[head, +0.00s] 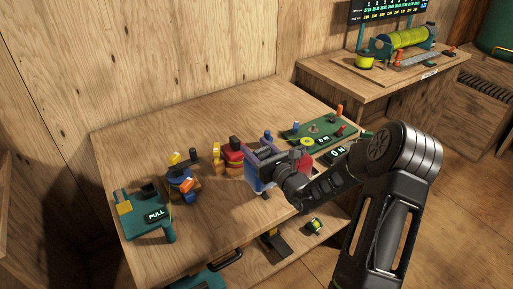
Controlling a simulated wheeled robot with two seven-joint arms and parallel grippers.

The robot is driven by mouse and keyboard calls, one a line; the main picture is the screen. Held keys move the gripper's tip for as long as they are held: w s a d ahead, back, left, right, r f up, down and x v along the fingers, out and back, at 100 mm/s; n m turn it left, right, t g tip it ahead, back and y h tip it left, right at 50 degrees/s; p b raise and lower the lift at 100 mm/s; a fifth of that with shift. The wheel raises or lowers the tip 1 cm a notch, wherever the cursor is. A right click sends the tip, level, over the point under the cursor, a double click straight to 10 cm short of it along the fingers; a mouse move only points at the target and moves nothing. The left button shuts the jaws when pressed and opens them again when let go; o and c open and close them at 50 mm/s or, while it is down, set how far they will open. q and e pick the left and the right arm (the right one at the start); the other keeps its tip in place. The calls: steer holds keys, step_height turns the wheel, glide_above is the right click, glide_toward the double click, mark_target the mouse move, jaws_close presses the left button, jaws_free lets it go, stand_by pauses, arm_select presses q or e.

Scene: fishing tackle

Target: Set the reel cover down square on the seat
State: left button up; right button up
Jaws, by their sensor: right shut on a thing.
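My right gripper (268,170) reaches in from the right over the front middle of the workbench and is shut on a blue-grey, box-like part, which I take to be the reel cover (255,176). My gripper and wrist hide part of it. I cannot tell whether its underside touches anything, or whether it sits square. The seat cannot be made out clearly; it may be hidden by the held part. My left gripper is not in view.
On the workbench (190,125), a blue, yellow and orange assembly (181,181), a green PULL fixture (146,214) and red blocks (234,153) stand left of my gripper. A green board (318,131) with pegs lies behind right. The back left of the top is bare.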

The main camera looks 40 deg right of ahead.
steer(key=shift+f+b, duration=2.5)
steer(key=shift+f, duration=0.8)
steer(key=o, duration=1.4)
steer(key=shift+o, duration=0.2)
steer(key=s+b, duration=0.1)
steer(key=s, duration=0.6)
steer(key=shift+s, duration=0.4)
steer(key=shift+s+a, duration=0.1)
